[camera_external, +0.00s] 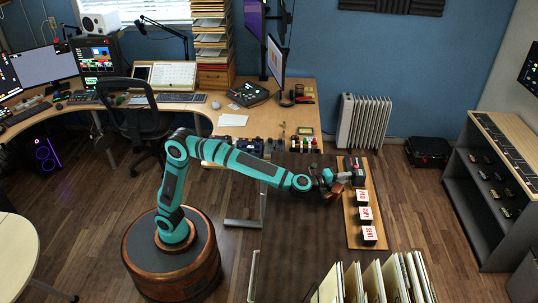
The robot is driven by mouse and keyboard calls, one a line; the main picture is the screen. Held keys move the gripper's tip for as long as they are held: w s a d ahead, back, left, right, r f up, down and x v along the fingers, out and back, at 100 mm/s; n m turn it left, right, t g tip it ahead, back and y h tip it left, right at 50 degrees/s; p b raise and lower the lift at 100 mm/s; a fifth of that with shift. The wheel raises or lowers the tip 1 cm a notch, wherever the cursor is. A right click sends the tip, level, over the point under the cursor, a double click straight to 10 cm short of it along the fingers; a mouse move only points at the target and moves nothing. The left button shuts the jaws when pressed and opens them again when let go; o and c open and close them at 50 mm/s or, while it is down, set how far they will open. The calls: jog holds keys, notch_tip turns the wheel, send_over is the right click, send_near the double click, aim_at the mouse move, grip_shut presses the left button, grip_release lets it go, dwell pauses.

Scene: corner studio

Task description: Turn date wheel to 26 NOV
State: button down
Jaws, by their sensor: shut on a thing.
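A small dark date stamp (356,164) with some red on it stands at the far end of a wooden board (353,235). My gripper (341,184) reaches in from the left and is shut at the near left side of the stamp. The fingers are small here and partly hide what they hold. The date wheel and its date are too small to read.
Several white-topped blocks (364,214) with red lettering stand in a row on the board, nearer than the stamp. Upright folders (375,282) stand at the near edge of the dark table (300,240). Small bottles (303,144) stand at its far edge. The table's middle is clear.

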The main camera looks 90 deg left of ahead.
jog(key=shift+f, duration=0.1)
dwell(0.4)
jog(key=c, duration=1.2)
grip_release()
jog(key=v, duration=1.7)
jog(key=shift+s, duration=0.2)
